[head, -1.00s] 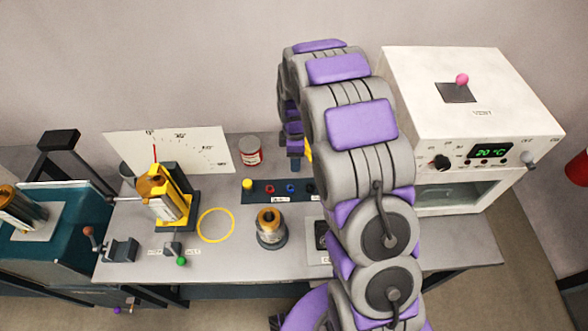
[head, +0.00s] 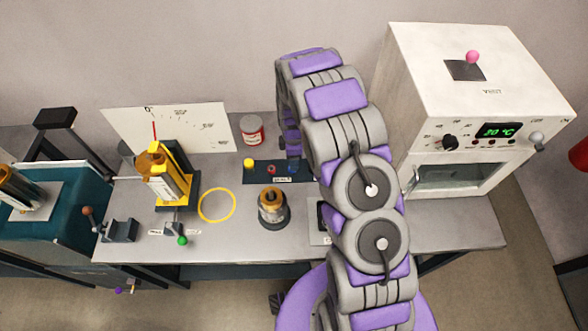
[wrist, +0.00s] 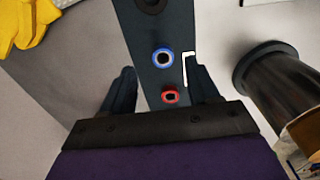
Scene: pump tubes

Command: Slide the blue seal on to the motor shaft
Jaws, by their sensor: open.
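The blue seal (wrist: 163,57) is a small ring on a dark strip (wrist: 145,35) in the wrist view. A red ring (wrist: 171,96) sits nearer, between my fingers, and a black ring (wrist: 152,4) lies farther off. My gripper (wrist: 165,84) is open and empty above the strip, its fingers on either side of it. A copper-topped unit on a round dark base (head: 272,207) stands in front of the strip. I cannot make out which shaft is the motor shaft.
A yellow circle (head: 217,205) marks the bench. A red can (head: 251,129) stands behind the strip. A white oven (head: 470,100) fills the right end. Yellow material (wrist: 28,22) shows in the wrist view.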

